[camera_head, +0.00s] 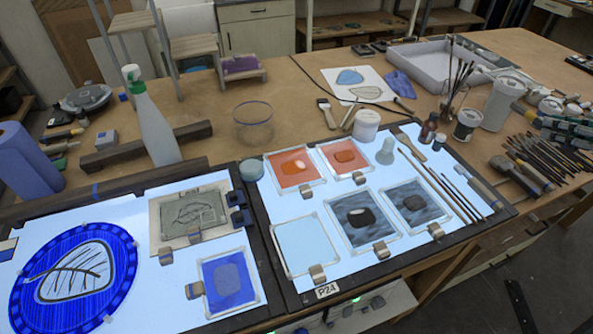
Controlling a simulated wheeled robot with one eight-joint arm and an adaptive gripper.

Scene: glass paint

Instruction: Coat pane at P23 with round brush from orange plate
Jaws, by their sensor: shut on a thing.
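Two orange plates, one on the left (282,175) and one on the right (330,148), lie side by side on the lit panel, each with a darker orange patch. Several long thin brushes (437,187) lie at the panel's right side; I cannot tell which is round. A pale, clear-looking pane (305,245) lies at the front left of this panel, above a label reading P24 (327,291). A blue pane (229,281) with a lighter patch lies on the left panel. No P23 label is readable. My gripper is not in view.
Two dark grey plates, left (345,232) and right (400,192), lie beside the pale pane. Small metal blocks sit at plate edges. A tall spray bottle (152,125) stands behind the panels. A brush jar (450,105) and dark tools (540,160) crowd the right.

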